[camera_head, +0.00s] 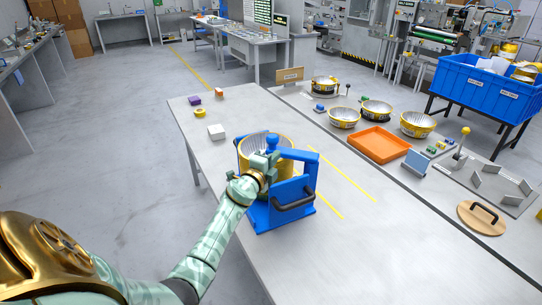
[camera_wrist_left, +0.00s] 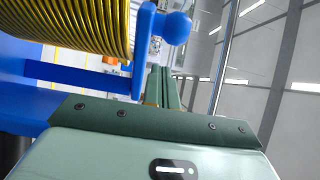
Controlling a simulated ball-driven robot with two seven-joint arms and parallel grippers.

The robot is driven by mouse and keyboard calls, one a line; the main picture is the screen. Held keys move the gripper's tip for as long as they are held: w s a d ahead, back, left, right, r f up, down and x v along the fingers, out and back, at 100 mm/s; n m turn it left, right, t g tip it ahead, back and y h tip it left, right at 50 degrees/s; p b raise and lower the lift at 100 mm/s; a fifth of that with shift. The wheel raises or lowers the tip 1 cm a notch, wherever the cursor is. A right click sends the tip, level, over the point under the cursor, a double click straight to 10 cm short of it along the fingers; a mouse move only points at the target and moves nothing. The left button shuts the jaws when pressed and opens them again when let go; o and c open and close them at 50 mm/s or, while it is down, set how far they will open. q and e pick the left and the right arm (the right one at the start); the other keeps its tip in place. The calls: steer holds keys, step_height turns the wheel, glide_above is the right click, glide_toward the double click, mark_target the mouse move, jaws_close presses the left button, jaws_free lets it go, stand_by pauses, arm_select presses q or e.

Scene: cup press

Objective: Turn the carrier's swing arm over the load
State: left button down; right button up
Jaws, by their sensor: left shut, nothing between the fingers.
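The blue carrier (camera_head: 264,215) stands on the near table with a black handle (camera_head: 295,198) on its front. The load, a gold ribbed stack of bowls (camera_head: 250,147), sits in it; its ribbed side fills the upper left of the left wrist view (camera_wrist_left: 75,22). In the left wrist view the arm (camera_wrist_left: 145,45) and knob (camera_wrist_left: 176,28) lie beside the stack's end. My left gripper (camera_head: 267,162) is shut and empty close by the arm; contact is unclear.
A white block (camera_head: 217,132), a yellow ring (camera_head: 199,111) and a purple block (camera_head: 195,100) lie at the table's far left. An orange tray (camera_head: 379,145), several bowls (camera_head: 343,117) and a wooden lid (camera_head: 481,218) stand at right. The table's near right is clear.

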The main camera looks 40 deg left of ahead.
mark_target(275, 145)
arm_select(q)
steer(key=w+a+b, duration=0.1)
steer(key=w+a, duration=0.1)
steer(key=shift+a+f+b, duration=0.1)
steer(key=shift+a+b, duration=0.25)
steer(key=shift+a, duration=0.05)
steer(key=shift+w+a, duration=0.1)
steer(key=shift+a, duration=0.05)
steer(key=shift+w+a+f+m+h+b, duration=0.1)
steer(key=shift+w+a+m+h+b, duration=0.25)
steer(key=shift+h+b, duration=0.5)
steer(key=shift+w+a+m+h+b, duration=0.25)
steer(key=shift+m+b, duration=0.1)
steer(key=shift+b, duration=0.2)
steer(key=shift+d+r, duration=0.1)
steer(key=shift+r, duration=0.15)
steer(key=shift+s, duration=0.1)
